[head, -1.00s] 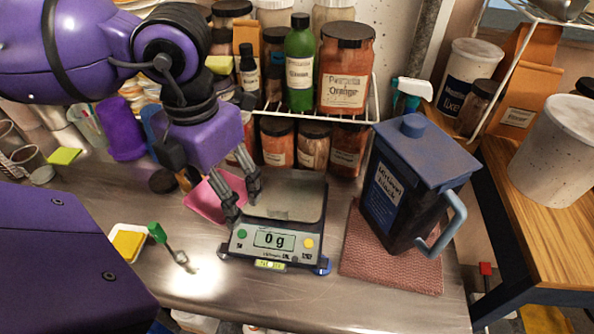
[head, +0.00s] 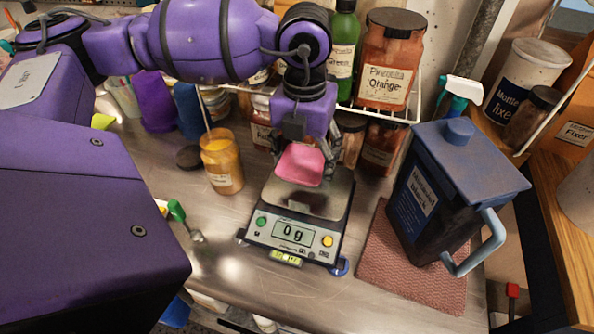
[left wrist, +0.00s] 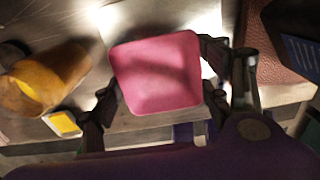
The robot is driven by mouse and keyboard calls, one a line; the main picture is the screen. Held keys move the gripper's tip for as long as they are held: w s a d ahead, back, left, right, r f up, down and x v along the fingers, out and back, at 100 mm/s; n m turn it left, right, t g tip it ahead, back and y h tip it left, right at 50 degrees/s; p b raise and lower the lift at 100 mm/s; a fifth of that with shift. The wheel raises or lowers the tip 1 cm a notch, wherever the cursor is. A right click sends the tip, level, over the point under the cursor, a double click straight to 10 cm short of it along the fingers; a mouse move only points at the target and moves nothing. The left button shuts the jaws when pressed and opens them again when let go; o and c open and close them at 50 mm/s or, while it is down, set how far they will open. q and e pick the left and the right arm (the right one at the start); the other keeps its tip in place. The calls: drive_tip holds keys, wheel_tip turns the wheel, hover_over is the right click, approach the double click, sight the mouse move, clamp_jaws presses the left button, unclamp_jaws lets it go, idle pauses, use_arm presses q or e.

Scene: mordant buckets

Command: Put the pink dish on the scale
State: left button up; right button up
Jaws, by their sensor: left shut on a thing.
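The pink dish (head: 300,165) is a small square dish held by my left gripper (head: 308,150). In the left wrist view the pink dish (left wrist: 158,73) sits between the two fingers of my left gripper (left wrist: 160,85), which is shut on it. The dish is over the pan of the scale (head: 293,238), and it looks raised above the pan. The scale's display reads 0 g. The dish hides part of the pan. My right gripper is not in view.
A jar of yellow liquid with a stick (head: 222,162) stands left of the scale. A dark blue lidded jug (head: 428,205) stands on a red-brown cloth (head: 400,278) to the right. A wire rack with jars (head: 385,95) is behind. A green-handled spoon (head: 180,215) lies front left.

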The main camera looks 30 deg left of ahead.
sight(310, 165)
use_arm(q)
drive_tip(key=shift+w+d+f, duration=0.25)
drive_tip(key=shift+w+f, duration=0.45)
drive_tip(key=shift+f, duration=0.1)
drive_tip(key=shift+w+f, duration=0.2)
drive_tip(key=shift+f, duration=1.6)
drive_tip(key=shift+f, duration=0.2)
drive_tip(key=o, duration=0.8)
drive_tip(key=shift+c, duration=0.2)
drive_tip(key=shift+r, duration=0.1)
wheel_tip(310, 165, up, 12)
drive_tip(key=shift+r, duration=0.2)
